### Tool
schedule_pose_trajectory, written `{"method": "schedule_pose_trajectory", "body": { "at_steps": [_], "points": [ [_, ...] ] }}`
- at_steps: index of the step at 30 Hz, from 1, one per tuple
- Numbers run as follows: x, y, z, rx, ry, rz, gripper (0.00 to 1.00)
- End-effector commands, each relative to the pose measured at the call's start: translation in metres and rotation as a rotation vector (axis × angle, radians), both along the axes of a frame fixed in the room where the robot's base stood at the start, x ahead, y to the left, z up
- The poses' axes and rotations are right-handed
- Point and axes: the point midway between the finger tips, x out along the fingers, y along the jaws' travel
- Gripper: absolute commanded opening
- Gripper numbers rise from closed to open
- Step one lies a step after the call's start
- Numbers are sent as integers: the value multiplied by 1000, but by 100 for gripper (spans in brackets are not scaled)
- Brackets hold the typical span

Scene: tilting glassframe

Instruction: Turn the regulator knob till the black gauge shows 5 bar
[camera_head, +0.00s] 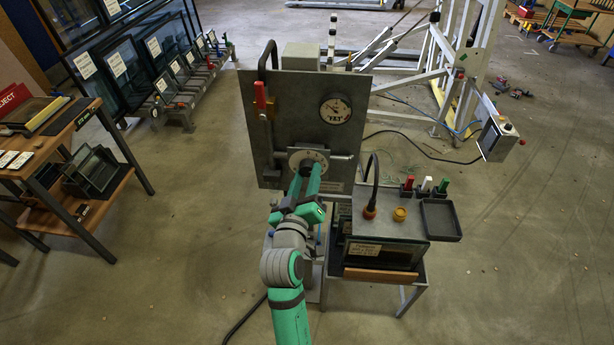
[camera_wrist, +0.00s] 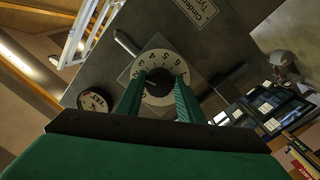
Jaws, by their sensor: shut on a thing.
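The regulator knob (camera_wrist: 158,84) is dark and sits at the middle of a pale numbered dial (camera_head: 296,158) on the grey upright panel. The dial also shows in the wrist view (camera_wrist: 165,57), with its numbers around the knob. My gripper (camera_head: 308,170) reaches the dial from the front, its two green fingers on either side of the knob and shut on it. The round gauge (camera_head: 336,110) has a pale face and dark rim, up and right of the dial. It also shows in the wrist view (camera_wrist: 95,101). Its needle is too small to read.
A red-handled lever (camera_head: 260,95) is on the panel's left. A small bench (camera_head: 385,226) with a tray (camera_head: 440,219) and coloured markers stands to the right. A wooden table (camera_head: 60,150) is at left, with glass frames behind. Floor on the right is mostly clear.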

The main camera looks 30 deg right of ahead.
Motion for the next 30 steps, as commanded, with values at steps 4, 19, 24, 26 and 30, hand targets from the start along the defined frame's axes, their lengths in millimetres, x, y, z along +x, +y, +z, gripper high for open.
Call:
{"method": "schedule_pose_trajectory", "body": {
  "at_steps": [4,19,24,26,30],
  "points": [
    [0,1,0,104,-72,0,12],
    [1,2,1,498,-340,1,12],
    [2,3,1,631,-429,1,12],
    [2,3,1,679,-463,1,12],
    [2,3,1,788,-537,1,12]
  ]
}}
